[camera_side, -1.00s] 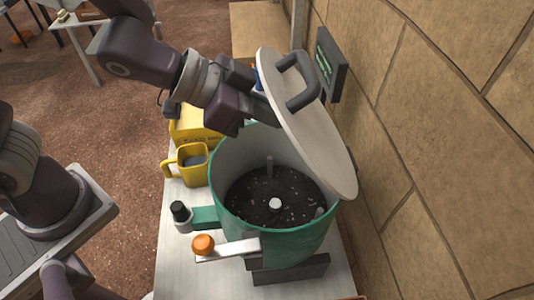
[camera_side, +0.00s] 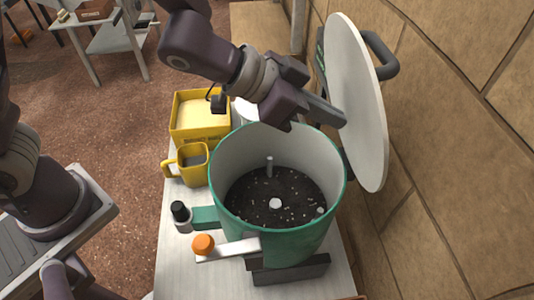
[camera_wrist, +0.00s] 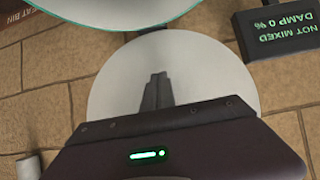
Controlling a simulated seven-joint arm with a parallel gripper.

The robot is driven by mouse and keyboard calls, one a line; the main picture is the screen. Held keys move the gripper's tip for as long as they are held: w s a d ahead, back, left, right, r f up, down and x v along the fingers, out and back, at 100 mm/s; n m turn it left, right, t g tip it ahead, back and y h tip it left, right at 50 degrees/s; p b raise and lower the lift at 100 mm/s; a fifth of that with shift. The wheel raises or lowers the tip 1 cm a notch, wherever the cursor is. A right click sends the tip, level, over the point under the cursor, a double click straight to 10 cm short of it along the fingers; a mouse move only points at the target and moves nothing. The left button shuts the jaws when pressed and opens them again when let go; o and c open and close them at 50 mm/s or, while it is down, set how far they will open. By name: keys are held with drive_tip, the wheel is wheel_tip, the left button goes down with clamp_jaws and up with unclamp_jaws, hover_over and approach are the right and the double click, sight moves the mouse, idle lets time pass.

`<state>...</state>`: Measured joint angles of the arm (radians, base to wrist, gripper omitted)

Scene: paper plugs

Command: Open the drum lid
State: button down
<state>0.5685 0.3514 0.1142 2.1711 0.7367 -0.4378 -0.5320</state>
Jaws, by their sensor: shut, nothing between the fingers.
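The drum (camera_side: 230,200) is a green pot with a pale inside and dark speckled contents (camera_side: 255,205). Its round pale lid (camera_side: 355,95) stands swung up, nearly upright, on the wall side, with its grey handle (camera_side: 382,58) facing the wall. The drum mouth is uncovered. My gripper (camera_side: 338,116) is shut and empty above the drum's far rim, its tips at or very near the lid's inner face; I cannot tell if they touch. In the wrist view, the shut fingers (camera_wrist: 157,92) show against the pale lid (camera_wrist: 205,75), with part of the drum (camera_wrist: 120,8) at the top.
A yellow bin (camera_side: 200,118) and a yellow mug (camera_side: 190,163) stand left of the drum. An orange-knobbed lever (camera_side: 203,244) and a black knob (camera_side: 180,210) jut from its front left. A stone wall (camera_side: 470,130) is close on the right. A display (camera_wrist: 280,32) reads "NOT MIXED DAMP 0 %".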

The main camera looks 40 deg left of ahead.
drive_tip(key=s+a, duration=0.3)
idle(0.7)
drive_tip(key=s+a+r+n+t+y, duration=0.1)
drive_tip(key=s+a+r+n+y, duration=0.15)
drive_tip(key=a, duration=0.45)
drive_tip(key=s+a+r+n+y, duration=0.1)
drive_tip(key=a+r+n+y, duration=0.15)
drive_tip(key=a, duration=0.45)
drive_tip(key=s+a+r+n+t+y, duration=0.1)
drive_tip(key=s+a+r+y, duration=0.15)
drive_tip(key=a, duration=0.45)
drive_tip(key=s+a+n+g, duration=0.1)
drive_tip(key=s+n+g, duration=0.2)
drive_tip(key=s, duration=1)
drive_tip(key=shift+s+f+g, duration=0.25)
drive_tip(key=shift+f+g, duration=0.15)
drive_tip(key=shift+g, duration=0.3)
